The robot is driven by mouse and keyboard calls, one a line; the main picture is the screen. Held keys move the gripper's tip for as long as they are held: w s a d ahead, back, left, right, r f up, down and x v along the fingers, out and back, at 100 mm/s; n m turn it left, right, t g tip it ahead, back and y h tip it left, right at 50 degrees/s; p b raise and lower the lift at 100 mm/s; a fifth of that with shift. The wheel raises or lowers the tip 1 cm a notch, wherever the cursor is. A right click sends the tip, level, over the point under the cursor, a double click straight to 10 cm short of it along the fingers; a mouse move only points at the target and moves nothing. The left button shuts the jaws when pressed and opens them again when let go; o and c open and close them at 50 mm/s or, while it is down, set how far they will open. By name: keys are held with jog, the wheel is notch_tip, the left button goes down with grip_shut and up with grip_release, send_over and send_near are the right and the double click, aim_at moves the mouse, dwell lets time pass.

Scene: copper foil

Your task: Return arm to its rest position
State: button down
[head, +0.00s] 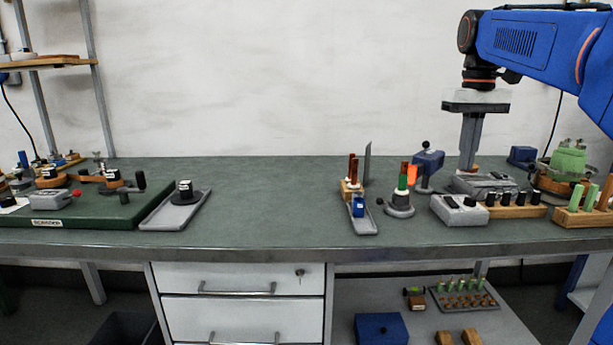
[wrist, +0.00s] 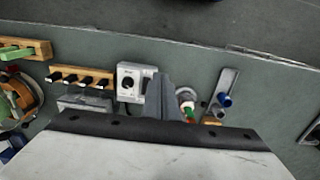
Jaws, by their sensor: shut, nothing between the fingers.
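My gripper (head: 470,168) is at the right of the head view, pointing down over the back right part of the bench. Its grey fingers are together with nothing between them. The fingertips are close above or beside a grey flat block (head: 484,183); I cannot tell whether they touch it. My blue arm (head: 540,45) reaches in from the upper right. In the wrist view my closed fingers (wrist: 168,95) show in the middle, in front of the bench top, with a grey box with a dial (wrist: 133,80) just left of them.
The middle of the bench (head: 270,200) is clear. A grey tray (head: 160,216) lies left.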

jog(key=s+a+f+t, duration=0.2)
jog(key=s+a+f, duration=0.2)
jog(key=s+f, duration=0.8)
jog(key=s+a+f+t, duration=0.2)
jog(key=s+a+f, duration=0.1)
jog(key=s+f, duration=1)
notch_tip(320, 180, down, 5)
jog(key=shift+a+r+t, duration=0.2)
jog(key=shift+a+t, duration=0.15)
jog(key=shift+t, duration=0.05)
